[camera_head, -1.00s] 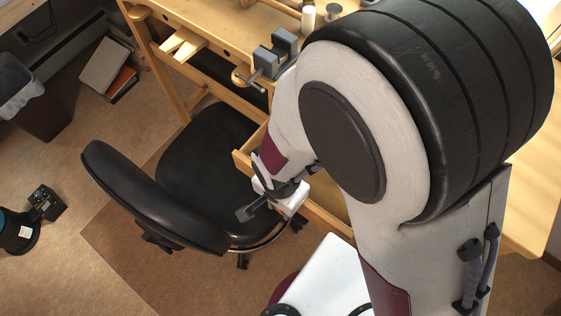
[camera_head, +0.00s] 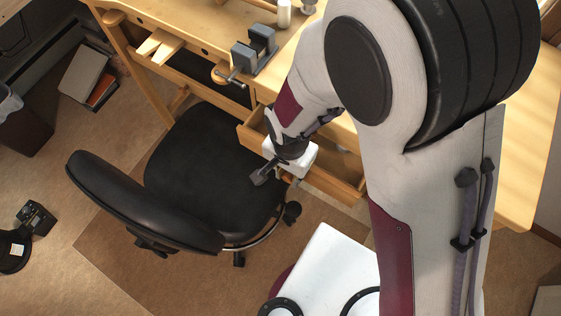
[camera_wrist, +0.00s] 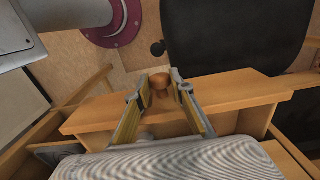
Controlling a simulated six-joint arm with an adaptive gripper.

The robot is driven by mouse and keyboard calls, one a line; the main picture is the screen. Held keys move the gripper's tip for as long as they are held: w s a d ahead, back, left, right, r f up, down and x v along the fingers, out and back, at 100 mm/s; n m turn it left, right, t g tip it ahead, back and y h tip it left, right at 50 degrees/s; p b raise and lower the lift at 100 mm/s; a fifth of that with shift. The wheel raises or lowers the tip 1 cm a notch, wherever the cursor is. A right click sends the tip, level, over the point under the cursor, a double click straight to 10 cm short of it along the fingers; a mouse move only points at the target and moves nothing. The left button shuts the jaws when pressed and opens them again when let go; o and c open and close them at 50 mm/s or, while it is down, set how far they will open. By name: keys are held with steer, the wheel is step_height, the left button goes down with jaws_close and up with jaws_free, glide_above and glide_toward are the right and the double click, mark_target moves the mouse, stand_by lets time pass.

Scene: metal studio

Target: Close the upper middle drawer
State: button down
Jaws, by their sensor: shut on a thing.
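The wooden drawer (camera_head: 335,187) stands pulled out from the pale wooden bench, beyond the black chair. In the wrist view, its front panel (camera_wrist: 235,90) runs across the middle, with the drawer's inside on the near side. My gripper (camera_wrist: 160,82) reaches over the front panel, with one finger on each side of a round brown knob (camera_wrist: 160,86), and is shut on it. In the head view, my gripper (camera_head: 284,166) is at the drawer front, and my arm hides part of the drawer and the knob.
A black office chair (camera_head: 205,160) stands close to the drawer front, its seat left of my gripper. A grey vise (camera_head: 254,50) sits on the bench top (camera_head: 190,25).

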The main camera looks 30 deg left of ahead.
steer(key=shift+w, duration=0.55)
steer(key=c, duration=1.8)
jaws_free()
steer(key=shift+o, duration=0.2)
steer(key=shift+r, duration=0.15)
step_height(320, 180, up, 12)
